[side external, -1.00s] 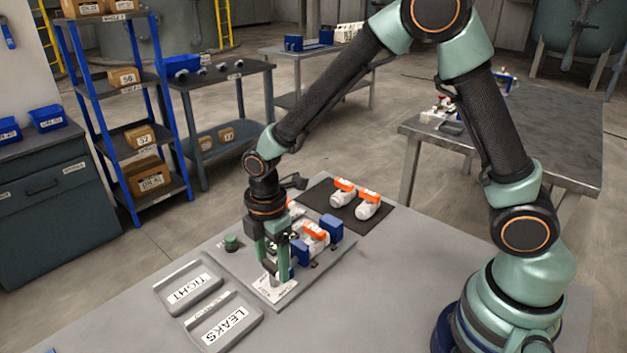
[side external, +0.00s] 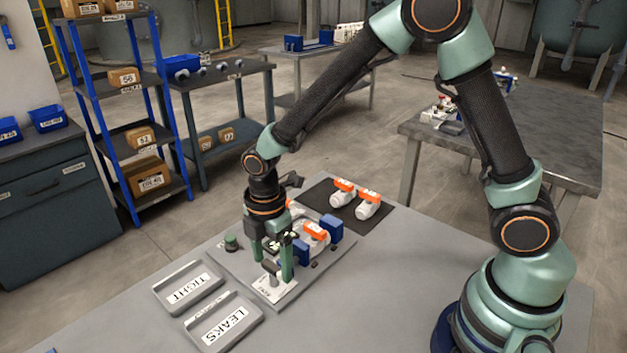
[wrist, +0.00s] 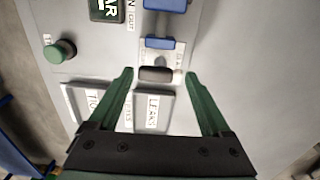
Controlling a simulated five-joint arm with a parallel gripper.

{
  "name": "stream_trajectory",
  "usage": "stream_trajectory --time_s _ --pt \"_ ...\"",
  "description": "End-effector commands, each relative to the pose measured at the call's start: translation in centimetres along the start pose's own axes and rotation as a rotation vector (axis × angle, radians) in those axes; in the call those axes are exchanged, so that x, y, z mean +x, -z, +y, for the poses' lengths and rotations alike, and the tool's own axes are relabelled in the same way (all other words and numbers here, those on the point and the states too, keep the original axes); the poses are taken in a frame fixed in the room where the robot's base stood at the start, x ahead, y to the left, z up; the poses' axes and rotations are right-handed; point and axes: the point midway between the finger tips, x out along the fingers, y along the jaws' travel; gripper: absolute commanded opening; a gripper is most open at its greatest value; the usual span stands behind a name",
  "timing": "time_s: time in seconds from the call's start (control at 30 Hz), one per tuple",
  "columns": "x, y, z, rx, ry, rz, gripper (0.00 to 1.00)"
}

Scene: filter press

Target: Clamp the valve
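A white valve with an orange handle (side external: 316,231) sits on the grey test plate, between two blue clamp jaws, the near one (side external: 300,252) and the far one (side external: 331,227). The near jaw also shows in the wrist view (wrist: 160,42). A dark clamp handle (wrist: 156,74) stands by the near jaw, on the side of the trays. My gripper (side external: 272,268) is open, with its green fingers (wrist: 159,74) apart on either side of this handle. A gap shows on both sides of the handle in the wrist view. The wrist view does not show the valve.
Two more orange-handled valves (side external: 355,198) rest on a black mat (side external: 318,194) behind. The TIGHT tray (side external: 188,290) and LEAKS tray (side external: 224,324) lie in front of the plate. A green button (side external: 231,243) stands at the plate's left. The bench is clear at the right.

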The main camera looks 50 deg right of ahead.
Motion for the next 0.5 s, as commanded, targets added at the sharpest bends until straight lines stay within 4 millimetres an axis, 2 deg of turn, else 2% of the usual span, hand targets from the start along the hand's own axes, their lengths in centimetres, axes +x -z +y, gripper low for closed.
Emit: stream_trajectory --time_s 0.17,0.27,0.5 --pt "-0.2 0.0 0.0 0.002 0.0 0.0 0.82" --pt "-1.1 0.0 0.1 0.002 -0.003 0.001 0.82" --pt "-5.7 0.0 0.1 0.002 -0.005 0.002 0.82"
